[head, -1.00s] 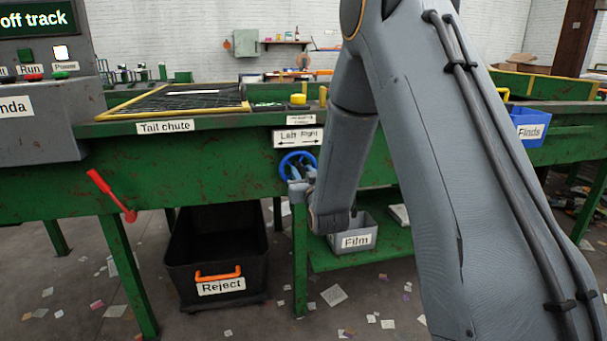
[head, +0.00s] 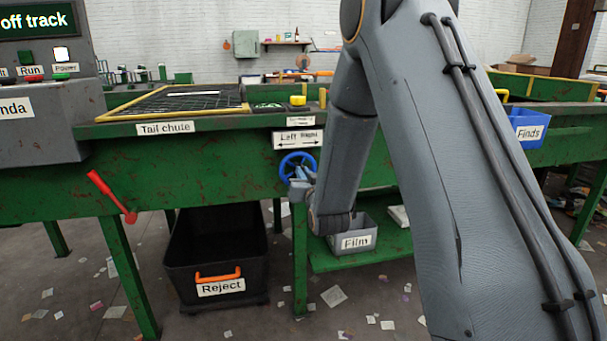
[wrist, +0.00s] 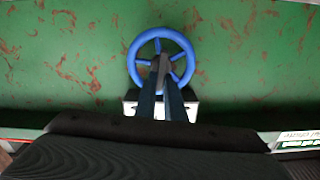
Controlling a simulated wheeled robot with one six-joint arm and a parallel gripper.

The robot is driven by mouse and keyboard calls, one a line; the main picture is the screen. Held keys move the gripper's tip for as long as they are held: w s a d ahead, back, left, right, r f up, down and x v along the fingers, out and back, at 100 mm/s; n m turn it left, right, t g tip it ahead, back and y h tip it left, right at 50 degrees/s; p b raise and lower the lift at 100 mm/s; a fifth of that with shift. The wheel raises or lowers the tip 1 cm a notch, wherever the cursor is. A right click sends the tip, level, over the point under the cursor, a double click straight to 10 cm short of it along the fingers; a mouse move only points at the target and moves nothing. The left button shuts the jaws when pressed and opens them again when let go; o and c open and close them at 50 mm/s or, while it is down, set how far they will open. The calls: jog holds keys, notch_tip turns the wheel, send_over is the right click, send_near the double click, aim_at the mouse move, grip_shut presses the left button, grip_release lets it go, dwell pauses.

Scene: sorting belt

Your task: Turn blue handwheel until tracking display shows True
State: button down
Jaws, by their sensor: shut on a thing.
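The blue handwheel (head: 299,160) is mounted on the green side of the belt frame, under a "Left Right" label (head: 298,139) with a two-way arrow. It also shows in the wrist view (wrist: 138,50), where its ring and spokes are seen face-on. My gripper (head: 297,176) is at the wheel's lower middle. In the wrist view my gripper (wrist: 163,72) reaches up to the wheel's centre, its fingers close together and shut on the wheel. The fingers hide the hub and the lower rim. The display (head: 33,21) at the top left reads "off track".
A red lever (head: 110,195) sticks out of the frame at left. A black Reject bin (head: 217,250) stands below. A grey Film box (head: 356,238) sits on the lower shelf, close to my arm. A blue Finds bin (head: 529,127) hangs at right.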

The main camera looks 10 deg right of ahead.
jog(key=m, duration=0.6)
jog(key=shift+d+f+p, duration=0.2)
jog(key=shift+d+p, duration=0.1)
jog(key=shift+d, duration=0.1)
dwell(0.3)
jog(key=c, duration=1.8)
grip_release()
jog(key=shift+c, duration=0.2)
jog(key=shift+s, duration=0.1)
jog(key=s, duration=0.7)
jog(key=shift+s+p, duration=0.3)
jog(key=shift+p, duration=0.05)
jog(key=shift+a, duration=0.1)
